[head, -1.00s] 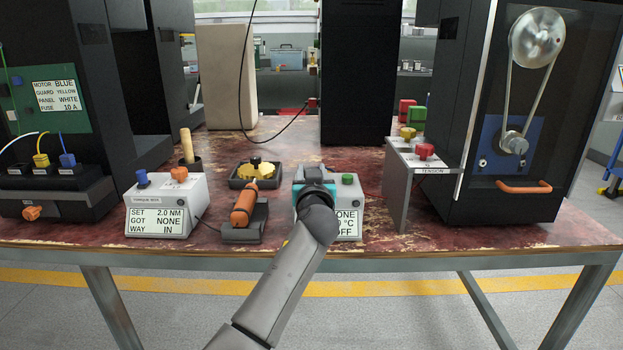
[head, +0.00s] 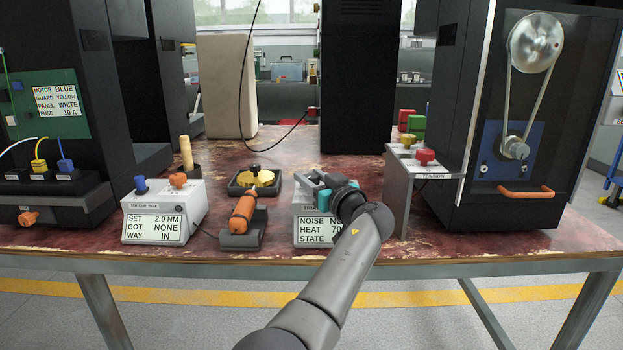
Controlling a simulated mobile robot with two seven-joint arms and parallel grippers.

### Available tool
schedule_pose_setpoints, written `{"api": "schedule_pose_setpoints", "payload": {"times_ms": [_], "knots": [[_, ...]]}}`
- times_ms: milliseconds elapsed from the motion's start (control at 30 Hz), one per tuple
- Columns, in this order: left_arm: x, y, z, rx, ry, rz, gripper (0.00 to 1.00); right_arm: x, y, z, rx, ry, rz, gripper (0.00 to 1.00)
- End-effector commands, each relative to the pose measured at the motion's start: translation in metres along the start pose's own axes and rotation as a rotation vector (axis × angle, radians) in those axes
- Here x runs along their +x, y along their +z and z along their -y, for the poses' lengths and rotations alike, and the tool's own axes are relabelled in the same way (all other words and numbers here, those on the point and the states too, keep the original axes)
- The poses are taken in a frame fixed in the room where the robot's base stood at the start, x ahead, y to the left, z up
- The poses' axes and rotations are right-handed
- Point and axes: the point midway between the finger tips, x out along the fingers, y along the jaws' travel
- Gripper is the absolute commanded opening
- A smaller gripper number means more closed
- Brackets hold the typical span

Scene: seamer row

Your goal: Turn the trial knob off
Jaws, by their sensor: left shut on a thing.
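The trial box (head: 311,229) stands at the front of the bench, right of centre. Its display shows the labels NOISE, HEAT and STATE. HEAT begins with 70, and the STATE value is hidden behind my arm. My left gripper (head: 312,186) is over the top of this box, shut on the trial knob. The knob itself is hidden by the fingers and the teal wrist part. The box's green button is also hidden. My right gripper is not in view.
The torque box (head: 152,229) and an orange tool in its cradle (head: 242,240) stand to the left. A yellow knobbed part sits in a black tray (head: 240,190) behind. The grey tension stand (head: 397,200) is close on the right, beside a black belt machine (head: 500,215).

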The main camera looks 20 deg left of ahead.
Motion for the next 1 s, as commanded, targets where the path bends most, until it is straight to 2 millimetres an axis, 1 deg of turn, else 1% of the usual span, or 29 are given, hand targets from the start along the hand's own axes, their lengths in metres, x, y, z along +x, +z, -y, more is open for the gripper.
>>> {"api": "schedule_pose_setpoints", "payload": {"times_ms": [400,1000], "knots": [[0.0003,-0.0009,0.0,-0.001,-0.089,-0.001,0.0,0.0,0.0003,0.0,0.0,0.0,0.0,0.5],[0.0006,-0.0005,0.0002,-0.002,-0.103,0.0,0.0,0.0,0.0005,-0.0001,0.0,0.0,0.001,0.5]]}}
